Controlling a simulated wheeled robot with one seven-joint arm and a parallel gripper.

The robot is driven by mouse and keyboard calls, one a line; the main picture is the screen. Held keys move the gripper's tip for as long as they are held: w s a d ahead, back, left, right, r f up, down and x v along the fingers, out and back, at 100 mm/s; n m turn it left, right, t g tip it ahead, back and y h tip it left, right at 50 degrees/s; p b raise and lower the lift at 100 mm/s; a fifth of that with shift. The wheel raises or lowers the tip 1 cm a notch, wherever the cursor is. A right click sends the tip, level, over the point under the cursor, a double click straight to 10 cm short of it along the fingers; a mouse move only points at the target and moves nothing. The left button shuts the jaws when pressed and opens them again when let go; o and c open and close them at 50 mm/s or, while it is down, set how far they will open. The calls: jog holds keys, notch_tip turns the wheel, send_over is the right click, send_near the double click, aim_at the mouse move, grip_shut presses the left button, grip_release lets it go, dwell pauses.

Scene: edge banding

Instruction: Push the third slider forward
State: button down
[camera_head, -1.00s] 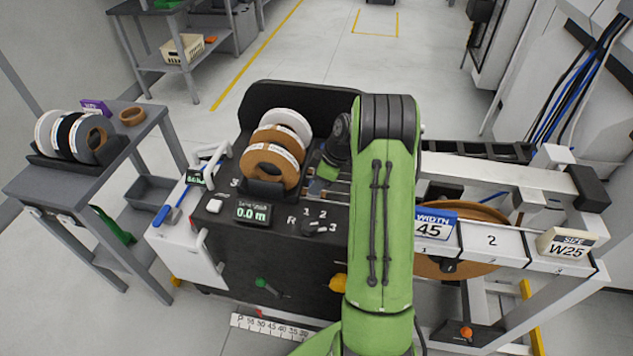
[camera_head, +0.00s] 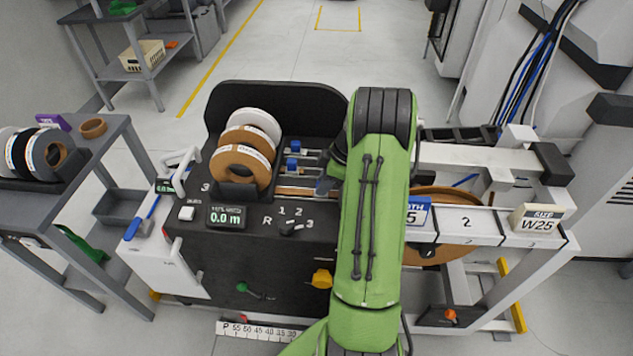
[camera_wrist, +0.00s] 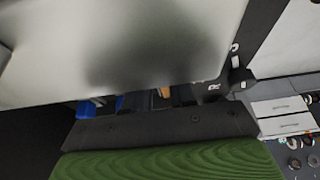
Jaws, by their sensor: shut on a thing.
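Two blue sliders, the rear one (camera_head: 294,146) and the middle one (camera_head: 292,163), sit on parallel rails on the black edge-banding machine in the head view. The third slider (camera_head: 322,186) is at the front lane, beside the brown strip, and is mostly hidden by my arm. My gripper (camera_head: 326,181) is down at this slider and shut on it, its fingers largely hidden behind the green arm. In the wrist view, blue slider parts (camera_wrist: 90,110) show below a large blurred grey surface. The contact itself is not clear there.
Banding rolls (camera_head: 241,166) stand left of the rails, before a black back panel (camera_head: 285,100). A length display (camera_head: 232,216) reads 0.0 m. A white numbered rail (camera_head: 467,224) with a W25 size block (camera_head: 537,218) lies to the right. A roll table (camera_head: 100,128) stands left.

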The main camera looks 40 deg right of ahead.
jog(key=shift+d, duration=0.1)
jog(key=c, duration=0.9)
grip_release()
jog(key=shift+s, duration=0.1)
jog(key=shift+r, duration=0.1)
jog(key=p+v, duration=0.4)
jog(key=v, duration=1.1)
jog(key=shift+s+d+r+p, duration=0.1)
jog(key=shift+r+p, duration=0.2)
jog(key=shift+p, duration=0.1)
